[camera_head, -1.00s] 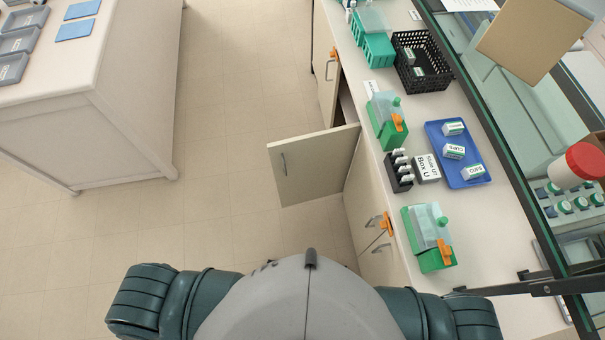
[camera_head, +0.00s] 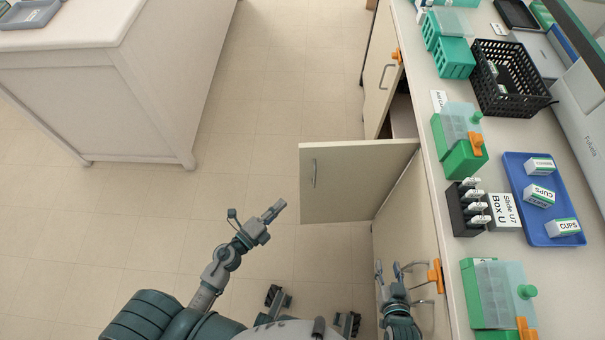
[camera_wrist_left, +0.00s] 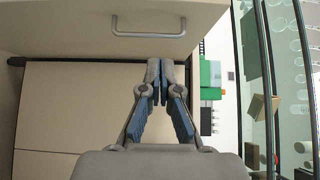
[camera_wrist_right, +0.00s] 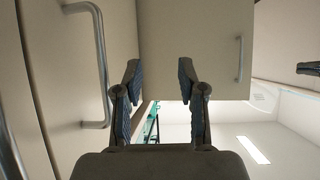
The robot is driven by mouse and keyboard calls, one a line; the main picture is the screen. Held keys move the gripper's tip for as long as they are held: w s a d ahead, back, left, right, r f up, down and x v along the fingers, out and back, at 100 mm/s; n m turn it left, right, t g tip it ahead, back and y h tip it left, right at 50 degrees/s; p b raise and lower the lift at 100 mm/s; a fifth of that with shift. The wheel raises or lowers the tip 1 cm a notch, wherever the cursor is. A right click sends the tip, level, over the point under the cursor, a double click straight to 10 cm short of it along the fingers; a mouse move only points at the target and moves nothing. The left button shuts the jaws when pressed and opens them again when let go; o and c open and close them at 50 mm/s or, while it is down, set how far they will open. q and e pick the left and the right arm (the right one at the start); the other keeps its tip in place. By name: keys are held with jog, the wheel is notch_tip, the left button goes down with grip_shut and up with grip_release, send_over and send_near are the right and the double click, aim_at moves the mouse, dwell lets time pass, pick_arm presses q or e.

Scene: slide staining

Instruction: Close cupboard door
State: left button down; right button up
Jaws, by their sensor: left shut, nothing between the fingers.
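The cupboard door (camera_head: 350,185) is a pale panel with a metal handle (camera_head: 313,173). It stands open, sticking out from the counter front. My left gripper (camera_head: 277,211) is shut and empty, left of the door and apart from it over the floor. In the left wrist view the shut fingers (camera_wrist_left: 160,72) lie below a panel with a handle (camera_wrist_left: 148,32). My right gripper (camera_wrist_right: 158,80) is open and empty. In the head view it is low beside the counter front, near other handles. The right wrist view shows the door (camera_wrist_right: 192,45) beyond its fingers.
The counter (camera_head: 432,62) on the right carries a black basket (camera_head: 505,80), a blue tray (camera_head: 520,208), green boxes and a vial rack. Another cupboard front (camera_head: 380,85) stands beyond the door. A white bench (camera_head: 135,80) is at left; floor (camera_head: 245,120) between is clear.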

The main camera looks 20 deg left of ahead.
pick_arm(q)
send_near(307, 167)
jog(key=x, duration=0.3)
jog(key=d+x, duration=0.1)
jog(key=x, duration=0.2)
jog(key=shift+s+p, duration=0.2)
jog(key=shift+p, duration=0.15)
jog(key=shift+w+a, duration=0.45)
jog(key=shift+a, duration=0.05)
jog(key=shift+d, duration=0.1)
pick_arm(e)
jog(key=shift+s+d+f+g, duration=0.3)
jog(key=shift+s+f+g, duration=0.1)
jog(key=shift+s, duration=0.2)
